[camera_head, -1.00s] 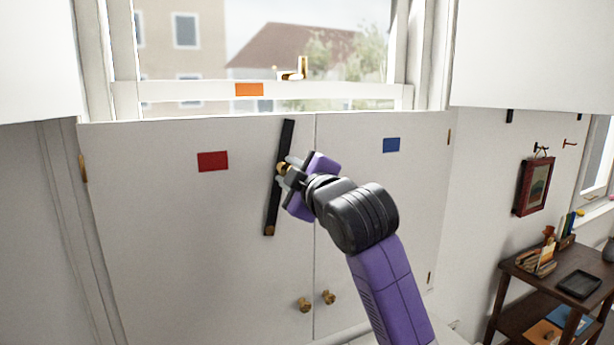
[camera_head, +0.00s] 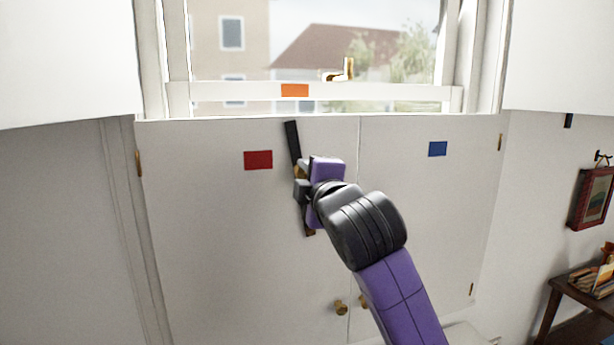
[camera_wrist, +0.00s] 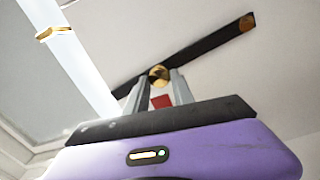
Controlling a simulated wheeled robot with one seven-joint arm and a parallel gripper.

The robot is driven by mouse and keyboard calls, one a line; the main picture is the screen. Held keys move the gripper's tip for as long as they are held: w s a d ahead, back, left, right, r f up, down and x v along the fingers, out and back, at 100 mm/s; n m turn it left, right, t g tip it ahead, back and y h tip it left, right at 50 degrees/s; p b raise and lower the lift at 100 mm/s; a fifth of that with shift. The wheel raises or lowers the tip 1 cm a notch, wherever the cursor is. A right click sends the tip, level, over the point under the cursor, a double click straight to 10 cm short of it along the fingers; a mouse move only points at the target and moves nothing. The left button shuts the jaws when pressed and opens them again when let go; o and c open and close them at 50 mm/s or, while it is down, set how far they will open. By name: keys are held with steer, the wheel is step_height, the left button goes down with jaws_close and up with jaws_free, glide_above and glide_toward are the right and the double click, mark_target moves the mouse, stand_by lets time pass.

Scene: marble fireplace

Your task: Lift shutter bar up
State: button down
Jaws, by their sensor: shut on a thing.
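The shutter bar (camera_head: 292,140) is a long black strip on the white shutter panels, left of the seam between them. It stands nearly upright, its top leaning left. My gripper (camera_head: 299,174) is at the middle of the bar and hides part of it. In the wrist view the fingers (camera_wrist: 157,80) are closed around the round brass knob (camera_wrist: 159,72) on the bar. The bar (camera_wrist: 205,48) crosses that view on a slant, with a brass end piece (camera_wrist: 246,23) at its upper right.
White shutter panels (camera_head: 220,230) carry a red patch (camera_head: 258,160), a blue patch (camera_head: 437,149) and low brass knobs (camera_head: 341,307). A window with an orange patch (camera_head: 294,90) and a brass latch (camera_head: 342,72) is above. A wooden table (camera_head: 590,292) stands at the right.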

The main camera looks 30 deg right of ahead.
steer(key=shift+a, duration=0.15)
steer(key=c, duration=1.1)
jaws_free()
steer(key=b+v, duration=0.2)
steer(key=v, duration=0.5)
steer(key=shift+s+a, duration=0.1)
steer(key=shift+s, duration=0.25)
